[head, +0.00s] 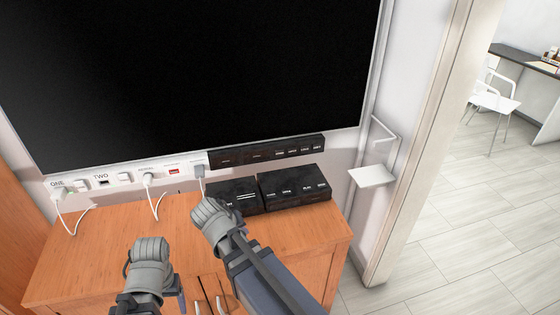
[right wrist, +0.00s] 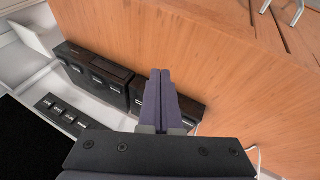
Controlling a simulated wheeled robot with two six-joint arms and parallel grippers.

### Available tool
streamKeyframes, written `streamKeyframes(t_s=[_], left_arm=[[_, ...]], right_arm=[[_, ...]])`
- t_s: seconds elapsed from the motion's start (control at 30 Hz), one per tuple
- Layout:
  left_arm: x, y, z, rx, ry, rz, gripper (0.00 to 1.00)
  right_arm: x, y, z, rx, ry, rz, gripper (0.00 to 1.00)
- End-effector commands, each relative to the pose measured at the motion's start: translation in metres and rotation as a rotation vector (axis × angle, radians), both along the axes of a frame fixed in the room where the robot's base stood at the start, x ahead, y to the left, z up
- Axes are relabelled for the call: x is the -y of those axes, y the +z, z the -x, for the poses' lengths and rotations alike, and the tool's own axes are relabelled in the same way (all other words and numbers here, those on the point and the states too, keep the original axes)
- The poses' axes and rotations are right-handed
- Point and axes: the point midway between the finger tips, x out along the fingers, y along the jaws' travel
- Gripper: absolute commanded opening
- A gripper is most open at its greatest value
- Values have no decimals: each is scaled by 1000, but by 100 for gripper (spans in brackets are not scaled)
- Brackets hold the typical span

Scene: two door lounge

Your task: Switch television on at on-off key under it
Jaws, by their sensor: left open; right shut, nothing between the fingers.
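The television (head: 200,70) hangs on the wall with a dark screen; its corner shows in the right wrist view (right wrist: 18,145). Right under it is a black key panel (head: 266,151) with several small labelled keys, too small to read. The panel also shows at lower left in the right wrist view (right wrist: 62,110). My right gripper (head: 205,210) is shut and empty, over the cabinet in front of the black boxes, below and apart from the panel. Its closed fingers (right wrist: 159,80) point over the cabinet top. My left gripper (head: 150,252) is open and empty, lower left over the cabinet.
Two black boxes (head: 295,187) (head: 235,196) stand on the wooden cabinet (head: 95,255) below the panel. A white socket strip (head: 125,180) with plugs and hanging cables lies left of the panel. A white wall shelf (head: 372,176) is at right, beside a doorway.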

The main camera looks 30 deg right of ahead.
Motion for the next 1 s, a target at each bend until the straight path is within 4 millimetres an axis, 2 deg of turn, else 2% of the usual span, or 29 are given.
streamKeyframes(t_s=[0.03, 0.2, 0.3, 0.4, 0.5, 0.6, 1.0], left_arm=[[0, -17, 0, 0, 0, 0, 72], [0, -42, 0, 0, 0, 0, 72], [0, -54, 0, 0, 0, 0, 72], [0, -62, 0, 0, 0, 0, 72], [0, -67, 0, 0, -1, 0, 72], [0, -69, 0, 0, -1, 0, 72], [0, -68, 0, 0, 0, 0, 72]], right_arm=[[29, -7, -20, 79, -61, 51, 0], [117, 13, -67, 350, -201, 220, 0], [158, 27, -84, 479, -242, 302, 0], [188, 39, -95, 576, -261, 361, 0], [205, 48, -102, 637, -264, 400, 0], [214, 54, -104, 668, -264, 418, 0], [215, 56, -105, 675, -263, 423, 0]])
